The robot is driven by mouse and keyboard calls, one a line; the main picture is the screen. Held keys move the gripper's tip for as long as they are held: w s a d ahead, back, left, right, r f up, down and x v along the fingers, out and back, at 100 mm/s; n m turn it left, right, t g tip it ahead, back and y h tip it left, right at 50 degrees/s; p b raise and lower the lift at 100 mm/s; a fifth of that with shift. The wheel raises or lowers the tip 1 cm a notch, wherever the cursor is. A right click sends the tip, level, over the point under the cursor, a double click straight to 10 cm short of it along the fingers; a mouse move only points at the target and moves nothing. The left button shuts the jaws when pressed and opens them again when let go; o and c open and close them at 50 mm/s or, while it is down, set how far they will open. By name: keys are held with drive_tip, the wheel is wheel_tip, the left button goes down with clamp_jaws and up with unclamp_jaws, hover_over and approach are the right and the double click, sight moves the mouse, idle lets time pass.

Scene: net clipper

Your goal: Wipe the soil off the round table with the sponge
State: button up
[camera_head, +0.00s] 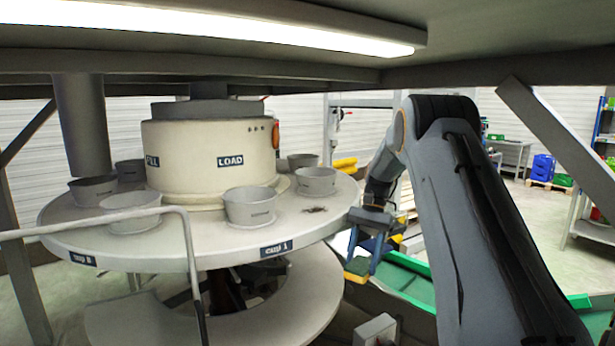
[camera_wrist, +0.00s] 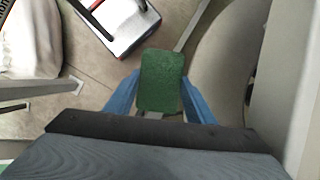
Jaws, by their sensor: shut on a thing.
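The round table (camera_head: 180,252) is a pale disc at the left of the head view. A small dark patch of soil (camera_head: 314,210) lies on its top, right of the nearest cup. My gripper (camera_head: 364,262) hangs just off the table's right edge, with its blue fingers pointing down. It is shut on the sponge (camera_head: 356,267), whose yellow side shows there, below the level of the tabletop and apart from it. In the wrist view the sponge's green face (camera_wrist: 162,80) sits between the blue fingers. The soil does not show in the wrist view.
Several grey cups (camera_head: 250,206) stand around the table, with a cream drum (camera_head: 210,155) at its centre. A metal rail (camera_head: 120,217) crosses in front at left. A low ceiling beam (camera_head: 200,62) runs above. A lower shelf (camera_head: 290,310) curves under the table.

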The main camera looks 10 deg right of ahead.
drive_tip(key=w+d+r+m+t+p, duration=0.1)
drive_tip(key=w+r+m, duration=0.15)
drive_tip(key=r, duration=0.55)
drive_tip(key=w+d+r+m+t+p, duration=0.1)
drive_tip(key=d+r+m, duration=0.15)
drive_tip(key=r, duration=0.55)
drive_tip(key=w+a+r+m+t+y+p, duration=0.15)
drive_tip(key=a+r, duration=0.25)
drive_tip(key=a, duration=0.5)
drive_tip(key=w+a+r+m+h, duration=0.1)
drive_tip(key=w+a+r+m, duration=0.25)
drive_tip(key=a, duration=0.45)
drive_tip(key=shift+y, duration=0.25)
drive_tip(key=shift+s+f, duration=0.1)
drive_tip(key=shift+f, duration=2.8)
drive_tip(key=shift+f+b, duration=0.4)
drive_tip(key=shift+f, duration=0.55)
drive_tip(key=shift+w+d+r, duration=0.1)
drive_tip(key=shift+w+d, duration=1.05)
drive_tip(key=shift+d, duration=0.15)
drive_tip(key=shift+w+d+f, duration=0.2)
drive_tip(key=shift+w+d, duration=1.1)
drive_tip(key=shift+d, duration=0.3)
drive_tip(key=shift+w+d, duration=0.95)
drive_tip(key=shift+d, duration=0.2)
drive_tip(key=shift+s+a, duration=0.1)
